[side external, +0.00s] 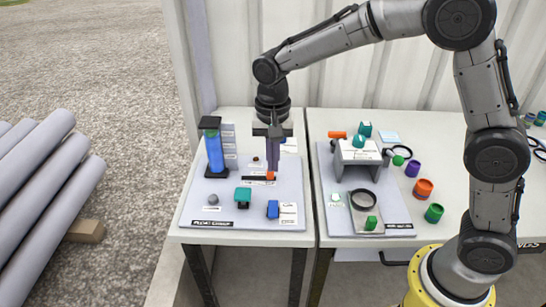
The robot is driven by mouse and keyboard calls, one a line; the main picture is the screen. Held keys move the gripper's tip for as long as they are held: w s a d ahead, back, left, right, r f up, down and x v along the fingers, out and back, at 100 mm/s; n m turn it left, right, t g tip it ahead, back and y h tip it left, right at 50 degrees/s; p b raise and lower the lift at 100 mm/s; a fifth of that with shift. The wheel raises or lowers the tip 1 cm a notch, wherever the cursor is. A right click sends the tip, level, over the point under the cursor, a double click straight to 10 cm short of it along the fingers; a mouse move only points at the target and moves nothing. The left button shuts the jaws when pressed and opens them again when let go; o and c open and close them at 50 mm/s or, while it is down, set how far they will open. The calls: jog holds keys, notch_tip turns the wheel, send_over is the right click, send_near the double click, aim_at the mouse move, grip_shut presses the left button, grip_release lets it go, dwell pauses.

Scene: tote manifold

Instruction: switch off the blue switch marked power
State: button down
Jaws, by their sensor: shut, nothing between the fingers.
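A small blue block-shaped part (272,209), which looks like the blue switch, stands near the front right of the left grey panel (235,202). A white label (288,211) is beside it, too small to read. My gripper (271,171) points down over the panel, behind the blue part in this view and apart from it. Its fingers are shut and empty. The tips are close above or at a small orange part (270,176); I cannot tell whether they touch. The position of the blue switch is too small to make out.
A tall blue cylinder with a dark cap (215,152), a teal part (243,195) and a grey knob (213,199) stand on the same panel. The right table holds a grey bridge-shaped stand (358,156), a black ring (364,199) and several coloured parts.

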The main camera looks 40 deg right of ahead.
aim_at(273, 204)
jog(key=shift+r, duration=0.5)
jog(key=shift+w+d, duration=0.45)
jog(key=shift+w, duration=0.05)
notch_tip(273, 204, down, 14)
jog(key=shift+w+d+f, duration=0.1)
dwell(0.6)
jog(key=shift+f, duration=0.25)
dwell(0.4)
